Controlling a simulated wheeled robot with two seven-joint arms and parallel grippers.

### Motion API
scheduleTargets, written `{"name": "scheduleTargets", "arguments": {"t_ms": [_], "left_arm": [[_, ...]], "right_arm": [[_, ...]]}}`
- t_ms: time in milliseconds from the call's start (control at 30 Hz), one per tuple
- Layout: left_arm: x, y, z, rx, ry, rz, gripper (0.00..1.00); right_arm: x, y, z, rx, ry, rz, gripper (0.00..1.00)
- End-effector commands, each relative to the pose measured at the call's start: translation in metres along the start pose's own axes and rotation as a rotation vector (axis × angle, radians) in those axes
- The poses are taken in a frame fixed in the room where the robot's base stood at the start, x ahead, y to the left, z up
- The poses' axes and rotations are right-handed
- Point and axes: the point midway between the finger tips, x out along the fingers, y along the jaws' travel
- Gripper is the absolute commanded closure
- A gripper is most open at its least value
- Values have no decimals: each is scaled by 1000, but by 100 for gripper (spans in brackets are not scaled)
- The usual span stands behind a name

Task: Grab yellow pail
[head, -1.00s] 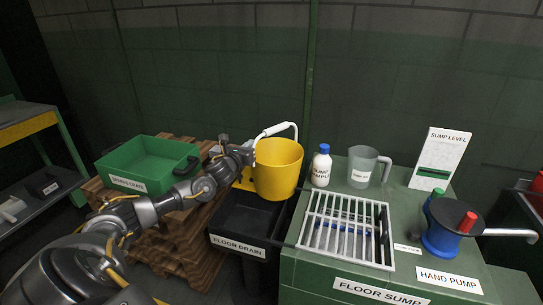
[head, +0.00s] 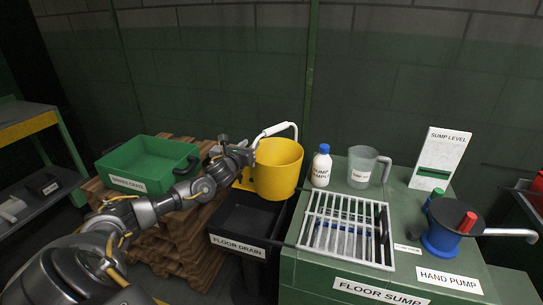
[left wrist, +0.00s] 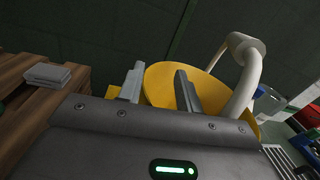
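The yellow pail (head: 276,170) stands upright at the back of the black floor drain bin, with its white handle (head: 276,130) raised. My left gripper (head: 248,154) is at the pail's left side, close to its rim. In the left wrist view the two fingers of the left gripper (left wrist: 160,85) are apart, with the left part of the pail (left wrist: 156,76) showing between and behind them. The right finger overlaps the pail's opening; I cannot tell whether either finger touches it. My right gripper is not in view.
The black floor drain bin (head: 238,246) lies below the pail. A green crate (head: 148,184) sits on wooden pallets (head: 180,238) to the left. To the right, the green floor sump (head: 305,264) carries a white grate, a white bottle (head: 321,169), a grey jug and a hand pump.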

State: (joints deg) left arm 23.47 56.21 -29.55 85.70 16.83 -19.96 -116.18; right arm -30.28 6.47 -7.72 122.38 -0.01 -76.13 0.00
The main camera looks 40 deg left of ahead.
Motion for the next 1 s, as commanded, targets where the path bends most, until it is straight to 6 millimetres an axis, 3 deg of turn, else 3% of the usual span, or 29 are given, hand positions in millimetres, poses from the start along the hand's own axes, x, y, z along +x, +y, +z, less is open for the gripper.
{"name": "scheduleTargets", "arguments": {"t_ms": [600, 1000], "left_arm": [[-99, -6, 1, 2, 5, -3, 65], [-118, -6, 2, -3, 2, 1, 65]], "right_arm": [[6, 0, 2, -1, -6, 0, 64], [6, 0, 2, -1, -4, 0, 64]]}}
